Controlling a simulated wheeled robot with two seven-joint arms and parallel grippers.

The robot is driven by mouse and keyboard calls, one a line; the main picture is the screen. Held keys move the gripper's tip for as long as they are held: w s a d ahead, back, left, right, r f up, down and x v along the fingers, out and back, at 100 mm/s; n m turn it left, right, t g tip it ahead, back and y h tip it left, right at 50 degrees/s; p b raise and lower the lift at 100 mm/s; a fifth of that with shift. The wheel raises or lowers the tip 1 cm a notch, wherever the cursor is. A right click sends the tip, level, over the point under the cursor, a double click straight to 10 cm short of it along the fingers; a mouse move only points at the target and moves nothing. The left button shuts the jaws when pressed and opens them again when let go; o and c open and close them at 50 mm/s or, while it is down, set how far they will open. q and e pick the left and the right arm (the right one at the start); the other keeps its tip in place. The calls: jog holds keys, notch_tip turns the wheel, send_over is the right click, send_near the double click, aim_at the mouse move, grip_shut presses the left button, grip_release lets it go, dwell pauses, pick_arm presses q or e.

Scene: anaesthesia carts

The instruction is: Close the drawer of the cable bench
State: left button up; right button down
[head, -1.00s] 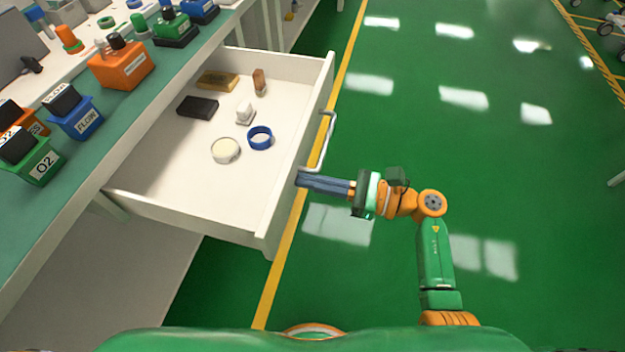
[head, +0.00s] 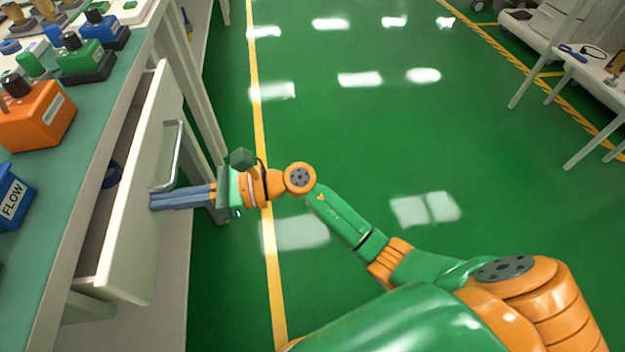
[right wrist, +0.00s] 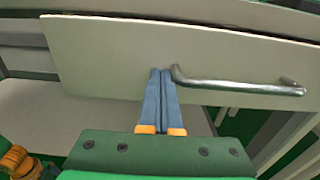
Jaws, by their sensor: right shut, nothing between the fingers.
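The cable bench (head: 60,185) stands at the left of the head view. Its white drawer (head: 140,215) is partly open, with a narrow gap between its front and the bench top. The blue ring (head: 112,175) shows in that gap; the other contents are hidden under the top. The drawer has a metal bar handle (head: 177,155). My right gripper (head: 153,201) is shut and empty, its fingertips at the drawer front just beside the near end of the handle. In the right wrist view the closed fingers (right wrist: 161,72) meet the front left of the handle (right wrist: 240,84). My left gripper is out of view.
An orange box (head: 38,115) and a blue FLOW box (head: 12,198) stand on the bench top. Green floor (head: 340,130) lies clear to the right. A white table (head: 590,70) stands at the far right.

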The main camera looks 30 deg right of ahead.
aim_at(162, 218)
jog(key=x, duration=0.3)
jog(key=shift+a+b, duration=0.25)
jog(key=shift+b, duration=0.1)
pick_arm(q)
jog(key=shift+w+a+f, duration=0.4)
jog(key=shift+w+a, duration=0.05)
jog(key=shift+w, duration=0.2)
pick_arm(e)
jog(key=shift+r, duration=0.1)
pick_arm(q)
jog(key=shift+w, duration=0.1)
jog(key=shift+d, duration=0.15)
pick_arm(e)
jog(key=shift+w+r, duration=0.1)
jog(key=shift+r, duration=0.05)
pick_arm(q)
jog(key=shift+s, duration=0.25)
